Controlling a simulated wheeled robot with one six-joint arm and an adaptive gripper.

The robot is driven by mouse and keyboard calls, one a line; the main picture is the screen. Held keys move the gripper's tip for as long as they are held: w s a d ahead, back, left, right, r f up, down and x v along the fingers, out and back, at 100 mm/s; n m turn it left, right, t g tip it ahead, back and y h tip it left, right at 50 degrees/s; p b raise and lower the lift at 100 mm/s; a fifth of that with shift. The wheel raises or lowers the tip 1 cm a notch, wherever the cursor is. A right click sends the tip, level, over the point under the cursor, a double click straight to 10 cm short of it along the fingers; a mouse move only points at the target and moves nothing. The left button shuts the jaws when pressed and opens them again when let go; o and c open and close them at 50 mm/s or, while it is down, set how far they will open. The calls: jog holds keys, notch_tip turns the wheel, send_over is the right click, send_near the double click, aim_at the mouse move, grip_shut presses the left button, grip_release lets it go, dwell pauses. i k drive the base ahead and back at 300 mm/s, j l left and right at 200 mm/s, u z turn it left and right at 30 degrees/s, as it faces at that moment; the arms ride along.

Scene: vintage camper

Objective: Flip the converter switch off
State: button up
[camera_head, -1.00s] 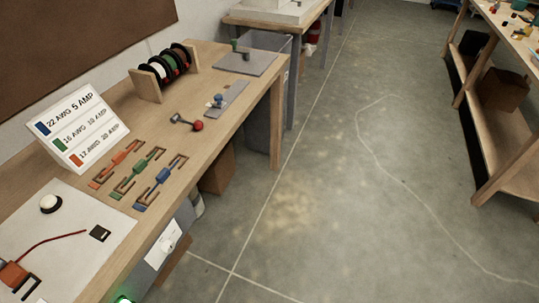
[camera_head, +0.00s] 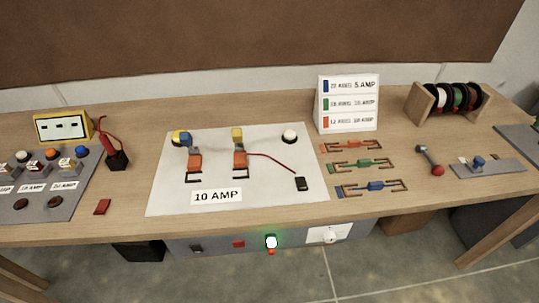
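A grey unit (camera_head: 215,244) is mounted under the front edge of the workbench and is probably the converter, though I see no readable label naming it. On its front are a small black switch-like part (camera_head: 196,249), a small red part (camera_head: 238,244), a glowing green lamp (camera_head: 271,241) with a red part just below it, and a white plate (camera_head: 328,235) with a round white knob. I cannot tell which of these is the converter switch or its position. My gripper is not in view.
On the workbench (camera_head: 120,217) lie a white "10 AMP" board (camera_head: 260,191), a wire gauge sign (camera_head: 349,103), coloured wire pieces (camera_head: 370,163), a spool rack (camera_head: 449,103), a lever (camera_head: 430,161) and a yellow meter (camera_head: 62,127). Floor shows below.

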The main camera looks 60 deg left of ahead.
aim_at(195, 248)
jog(key=j+u, duration=0.1)
jog(key=u, duration=0.75)
jog(key=j+u, duration=0.1)
jog(key=u, duration=0.35)
jog(key=i+u, duration=0.1)
jog(key=u, duration=0.35)
jog(key=k+j, duration=0.15)
jog(key=k, duration=0.2)
jog(key=k+j+z, duration=0.1)
jog(key=k, duration=0.25)
jog(key=j, duration=0.1)
